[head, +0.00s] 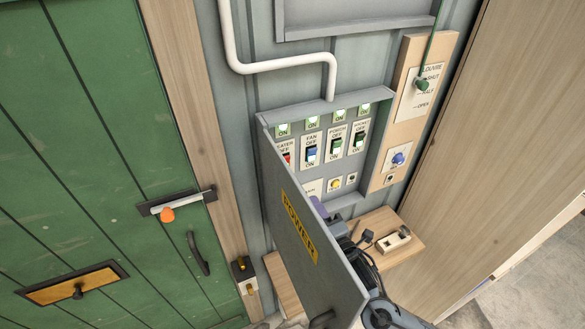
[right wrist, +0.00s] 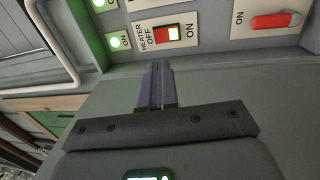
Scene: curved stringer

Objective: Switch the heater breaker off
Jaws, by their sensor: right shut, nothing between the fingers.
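The heater breaker (right wrist: 163,36) is a red rocker with a lit pale window, between its OFF and ON labels in the right wrist view. In the head view the heater breaker (head: 288,158) is partly hidden by the cabinet door's edge. The green lamp (right wrist: 115,43) beside it is lit and reads ON. My right gripper (right wrist: 157,67) is shut and empty, its purple fingertips pointing at the heater breaker; a small gap appears between them. In the head view my right gripper (head: 318,206) is mostly hidden behind the door. My left gripper is not in view.
The open grey POWER door (head: 305,255) stands in front of the right arm. Fan (head: 311,153), porch (head: 336,146) and another breaker (head: 360,141) sit alongside. A wooden shelf (head: 405,254) with a small device lies below right. A green door (head: 90,130) is at left.

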